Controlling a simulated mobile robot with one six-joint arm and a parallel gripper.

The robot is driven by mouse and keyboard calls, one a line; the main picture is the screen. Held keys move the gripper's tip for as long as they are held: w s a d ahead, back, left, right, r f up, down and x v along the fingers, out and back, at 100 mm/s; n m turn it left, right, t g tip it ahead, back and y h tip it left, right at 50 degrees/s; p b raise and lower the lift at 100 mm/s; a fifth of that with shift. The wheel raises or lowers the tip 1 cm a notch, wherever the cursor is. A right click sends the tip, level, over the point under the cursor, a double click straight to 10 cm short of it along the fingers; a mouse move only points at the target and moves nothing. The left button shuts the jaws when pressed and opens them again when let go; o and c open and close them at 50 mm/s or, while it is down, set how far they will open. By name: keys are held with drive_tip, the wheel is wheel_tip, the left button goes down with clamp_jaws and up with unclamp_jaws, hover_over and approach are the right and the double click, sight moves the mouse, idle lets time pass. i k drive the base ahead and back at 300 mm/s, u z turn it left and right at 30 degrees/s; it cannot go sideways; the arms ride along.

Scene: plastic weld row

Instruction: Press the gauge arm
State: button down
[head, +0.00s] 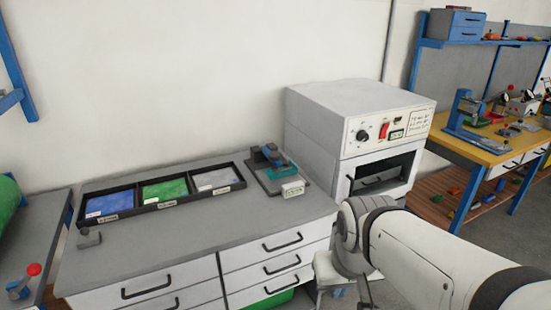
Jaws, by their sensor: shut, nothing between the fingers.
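A small bench gauge (272,172) stands on the grey worktop, right of the tray and left of the white oven. It has a grey base plate. A blue and dark upper part, which looks like the gauge arm (266,154), sits over a teal piece (279,170). A white label with small print stands at its front. I cannot tell whether the arm touches the teal piece. My arm reaches in from the lower right, in front of the oven and the drawers. My gripper is not visible in the head view.
A black tray (135,196) holds blue, green and pale grey material in three compartments. The white oven (355,135) has an open dark front slot. A yellow bench (485,140) stands at the right.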

sight(274, 157)
drive_tip(key=i, duration=0.85)
drive_tip(key=u, duration=0.05)
